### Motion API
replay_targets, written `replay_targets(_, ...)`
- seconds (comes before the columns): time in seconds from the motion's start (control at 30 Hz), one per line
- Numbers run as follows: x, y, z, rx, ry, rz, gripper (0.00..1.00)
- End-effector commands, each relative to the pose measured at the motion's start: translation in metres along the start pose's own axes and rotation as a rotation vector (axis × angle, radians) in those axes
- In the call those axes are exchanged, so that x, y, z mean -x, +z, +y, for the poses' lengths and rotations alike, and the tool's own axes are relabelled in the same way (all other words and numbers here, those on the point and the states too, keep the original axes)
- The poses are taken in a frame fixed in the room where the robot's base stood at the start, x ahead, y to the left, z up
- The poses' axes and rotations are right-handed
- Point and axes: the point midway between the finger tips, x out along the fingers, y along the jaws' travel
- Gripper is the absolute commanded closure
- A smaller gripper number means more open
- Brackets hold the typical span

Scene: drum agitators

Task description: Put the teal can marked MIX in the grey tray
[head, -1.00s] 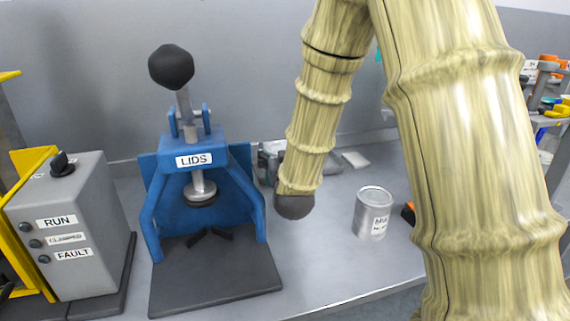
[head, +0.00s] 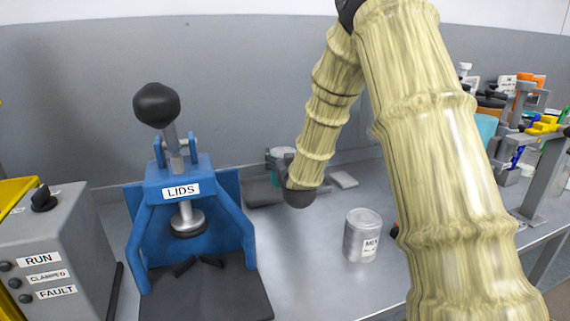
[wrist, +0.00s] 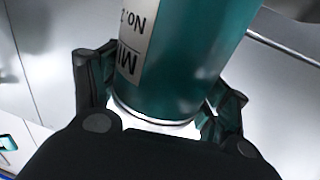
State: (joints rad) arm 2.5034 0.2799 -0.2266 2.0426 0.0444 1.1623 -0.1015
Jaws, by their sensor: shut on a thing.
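In the wrist view the teal can (wrist: 180,55) is between the fingers of my gripper (wrist: 165,95), which is shut on it. Its white label shows the start of a word, "MI", and "No. 2", cut off by the finger and the can's curve. In the head view my arm hides most of the gripper; a small patch of teal with a pale round top (head: 283,152) shows just behind the arm's dark end joint. A low dark grey shape (head: 262,192) lies on the bench left of that joint; I cannot tell whether it is the grey tray.
A grey can (head: 362,238) labelled MIX stands on the bench right of the arm's end. A blue press marked LIDS (head: 182,190) and a grey control box (head: 45,245) are at left. A flat pale piece (head: 343,180) lies behind. A cluttered rack (head: 530,120) is at right.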

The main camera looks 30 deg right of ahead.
Motion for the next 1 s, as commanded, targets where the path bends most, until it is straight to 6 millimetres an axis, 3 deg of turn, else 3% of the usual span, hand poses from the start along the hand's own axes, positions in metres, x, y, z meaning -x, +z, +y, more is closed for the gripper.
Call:
replay_targets(0.3,-0.015,0.001,0.009,0.000,0.000,0.003,0.89)
replay_targets(0.6,-0.014,0.034,0.008,0.000,0.000,0.001,0.89)
replay_targets(1.0,-0.014,0.039,0.008,0.000,0.000,0.002,0.89)
